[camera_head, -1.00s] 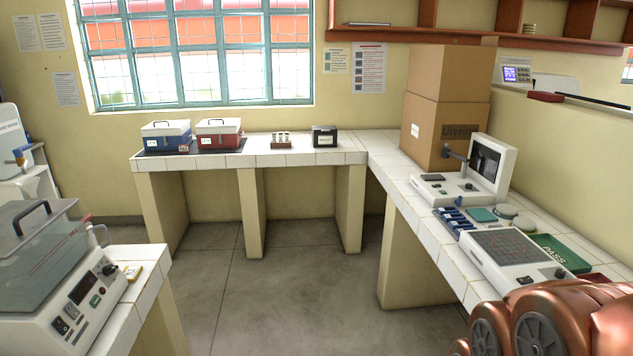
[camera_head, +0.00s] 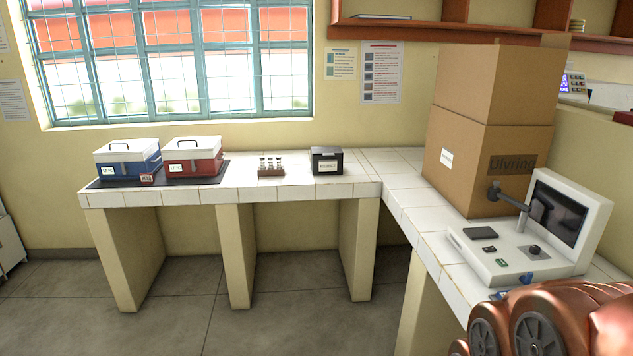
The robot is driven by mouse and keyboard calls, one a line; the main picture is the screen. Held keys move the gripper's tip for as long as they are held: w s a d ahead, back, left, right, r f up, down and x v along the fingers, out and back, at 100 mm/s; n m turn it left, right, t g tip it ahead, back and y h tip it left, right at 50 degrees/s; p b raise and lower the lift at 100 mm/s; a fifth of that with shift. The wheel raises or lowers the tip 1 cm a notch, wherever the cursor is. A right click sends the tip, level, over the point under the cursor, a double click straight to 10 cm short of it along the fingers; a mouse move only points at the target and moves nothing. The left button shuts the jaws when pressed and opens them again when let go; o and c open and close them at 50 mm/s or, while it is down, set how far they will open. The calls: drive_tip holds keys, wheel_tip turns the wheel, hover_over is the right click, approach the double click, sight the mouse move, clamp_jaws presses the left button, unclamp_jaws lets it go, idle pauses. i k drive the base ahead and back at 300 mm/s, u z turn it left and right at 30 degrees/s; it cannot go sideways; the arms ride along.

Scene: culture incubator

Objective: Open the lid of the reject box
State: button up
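A small black box (camera_head: 327,161) with a white label on its front stands on the back counter, right of centre. It looks like the reject box, but its label is too small to read surely. Its dark top appears shut. My copper-coloured arm links (camera_head: 555,325) show at the lower right, far from the black box. My gripper is not in view.
A blue box (camera_head: 128,160) and a red box (camera_head: 193,158), both white-lidded, sit on a dark mat left of a small vial rack (camera_head: 271,167). Cardboard boxes (camera_head: 490,130) and a screened device (camera_head: 530,235) occupy the right counter. The floor (camera_head: 280,290) before the back counter is clear.

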sight(324, 150)
drive_tip(key=i, duration=1.1)
drive_tip(key=u, duration=0.75)
drive_tip(key=i, duration=0.6)
drive_tip(key=u, duration=0.6)
drive_tip(key=i, duration=1.2)
drive_tip(key=z, duration=0.55)
